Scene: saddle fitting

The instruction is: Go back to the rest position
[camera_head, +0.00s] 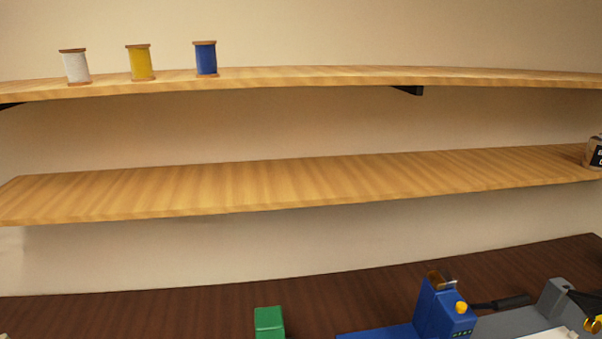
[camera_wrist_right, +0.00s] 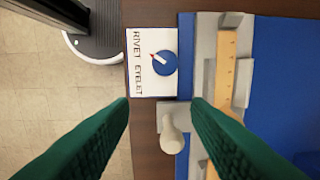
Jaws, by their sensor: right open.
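My right gripper (camera_wrist_right: 160,103) shows only in the right wrist view. Its two green ridged fingers are wide apart with nothing between their tips. Below it are a white plate (camera_wrist_right: 141,85) marked RIVET and EYELET with a blue dial (camera_wrist_right: 164,63), and a pale rounded knob (camera_wrist_right: 172,143) on a grey block. The gripper appears above these and apart from them, though the exact height cannot be told. Neither gripper is in the head view, and my left gripper is not seen at all.
The blue base (camera_wrist_right: 285,80) carries a grey fixture with a wooden strip (camera_wrist_right: 221,95). The dark table edge (camera_wrist_right: 130,150) borders tiled floor (camera_wrist_right: 40,90).

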